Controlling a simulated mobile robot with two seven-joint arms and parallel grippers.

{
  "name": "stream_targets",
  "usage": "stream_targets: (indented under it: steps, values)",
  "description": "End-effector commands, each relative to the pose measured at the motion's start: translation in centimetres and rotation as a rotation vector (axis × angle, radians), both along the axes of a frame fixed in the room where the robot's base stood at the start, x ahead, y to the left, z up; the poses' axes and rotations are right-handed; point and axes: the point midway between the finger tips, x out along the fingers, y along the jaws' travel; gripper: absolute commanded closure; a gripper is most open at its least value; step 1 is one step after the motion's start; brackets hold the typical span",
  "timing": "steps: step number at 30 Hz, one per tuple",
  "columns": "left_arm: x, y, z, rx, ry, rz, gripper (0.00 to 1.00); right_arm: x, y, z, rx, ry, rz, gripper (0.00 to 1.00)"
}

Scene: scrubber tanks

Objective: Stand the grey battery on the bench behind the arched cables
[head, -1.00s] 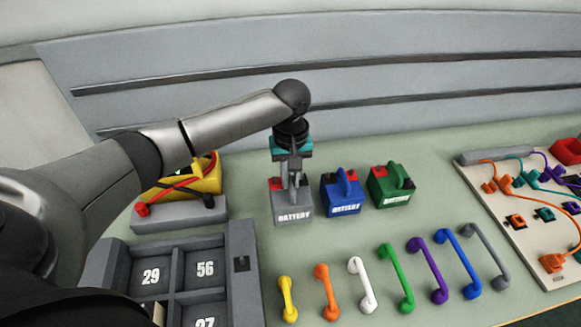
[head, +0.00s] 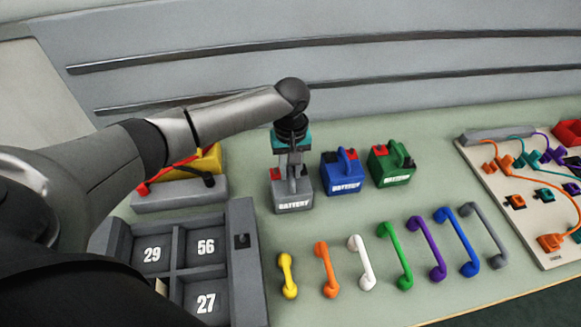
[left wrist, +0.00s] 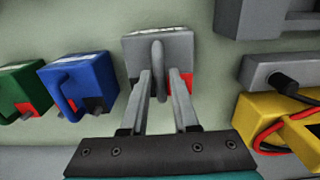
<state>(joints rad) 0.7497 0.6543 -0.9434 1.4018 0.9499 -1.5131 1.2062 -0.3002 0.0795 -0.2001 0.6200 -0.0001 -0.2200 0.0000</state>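The grey battery (head: 292,195) is upright behind the left part of the row of arched cables (head: 325,270), left of the blue battery. Whether its base touches the bench (head: 330,225) is hard to tell. My left gripper (head: 291,180) is over it from above. In the left wrist view the grey battery (left wrist: 135,45) has its handle (left wrist: 158,60) between my left fingers (left wrist: 159,85), which appear to press it from both sides. The arched cables are yellow, orange, white, green, purple, blue and grey. My right gripper is not in view.
A blue battery (head: 342,175) and a green battery (head: 390,166) stand just right. A yellow battery (head: 205,162) with red and black leads is behind a grey block (head: 180,196) at left. A grey numbered tray (head: 243,270) is front left; a plugboard (head: 530,205) is at right.

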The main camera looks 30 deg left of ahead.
Motion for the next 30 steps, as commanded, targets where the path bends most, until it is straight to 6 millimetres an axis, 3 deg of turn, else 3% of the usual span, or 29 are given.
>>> stream_targets:
  steps: [4, 14, 30]
  values:
    - [0.0, 0.0, 0.0, 0.0, 0.0, 0.0, 0.54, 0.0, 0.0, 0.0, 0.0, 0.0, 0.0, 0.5]
    - [0.0, 0.0, 0.4, 0.0, -0.002, -0.001, 0.53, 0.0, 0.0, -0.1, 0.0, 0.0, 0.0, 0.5]
    - [0.1, 0.0, 10.5, -0.001, -0.003, 0.001, 0.53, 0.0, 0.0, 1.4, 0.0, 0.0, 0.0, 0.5]
